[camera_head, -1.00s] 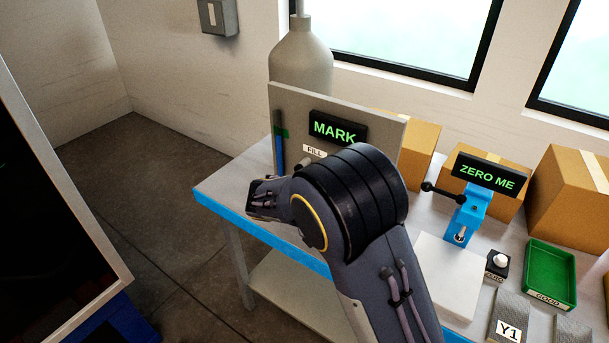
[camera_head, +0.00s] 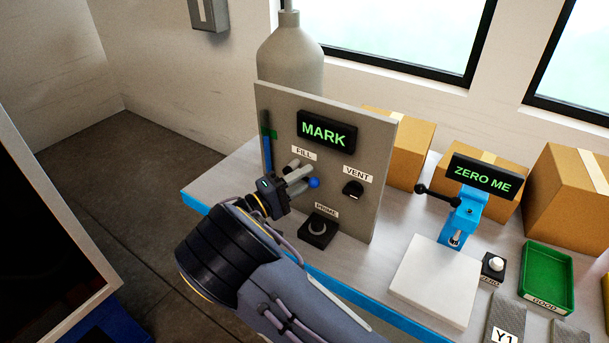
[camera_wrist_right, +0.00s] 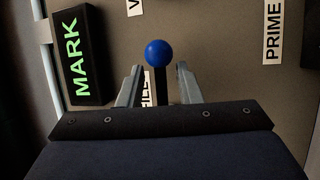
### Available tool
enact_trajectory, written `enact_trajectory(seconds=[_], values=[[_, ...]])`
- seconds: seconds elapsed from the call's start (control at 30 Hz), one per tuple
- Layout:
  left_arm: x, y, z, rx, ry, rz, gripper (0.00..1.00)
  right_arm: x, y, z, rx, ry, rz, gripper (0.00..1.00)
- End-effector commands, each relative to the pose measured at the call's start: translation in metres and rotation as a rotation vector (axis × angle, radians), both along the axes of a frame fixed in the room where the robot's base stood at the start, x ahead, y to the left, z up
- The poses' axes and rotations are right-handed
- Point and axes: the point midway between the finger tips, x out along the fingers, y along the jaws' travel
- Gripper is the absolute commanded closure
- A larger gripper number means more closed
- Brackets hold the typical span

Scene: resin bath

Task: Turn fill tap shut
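The fill tap is a dark lever (camera_wrist_right: 160,86) with a blue ball (camera_head: 314,183) at its end, on the grey panel (camera_head: 384,150) below the FILL label (camera_head: 303,152). In the head view the ball is right of my right gripper's fingertips (camera_head: 302,178). In the right wrist view the blue ball (camera_wrist_right: 158,53) sits centred at the tips of the open fingers (camera_wrist_right: 158,73), with the lever between them and a gap on both sides. The fingers partly hide the FILL label. My left gripper is not in view.
The VENT knob (camera_head: 353,189) is to the right on the panel. The PRIME button box (camera_head: 318,231) stands on the bench below. The MARK display (camera_head: 327,131) is above. A blue clamp stand (camera_head: 465,212) and a green tray (camera_head: 548,277) are further right.

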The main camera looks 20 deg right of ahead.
Motion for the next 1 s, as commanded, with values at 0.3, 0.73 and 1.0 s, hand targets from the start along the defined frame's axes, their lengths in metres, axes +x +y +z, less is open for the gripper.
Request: enact_trajectory(seconds=[0.3, 0.73, 1.0], values=[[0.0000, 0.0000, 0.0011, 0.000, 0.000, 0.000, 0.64, 0.0015, -0.0057, 0.0007, 0.000, 0.001, 0.001, 0.68], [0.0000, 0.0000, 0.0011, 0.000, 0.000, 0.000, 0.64, 0.0013, -0.0054, 0.0006, 0.001, 0.001, 0.000, 1.00], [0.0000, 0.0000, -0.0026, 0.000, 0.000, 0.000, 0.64, 0.0013, -0.0054, -0.0013, 0.008, -0.008, 0.000, 1.00]])
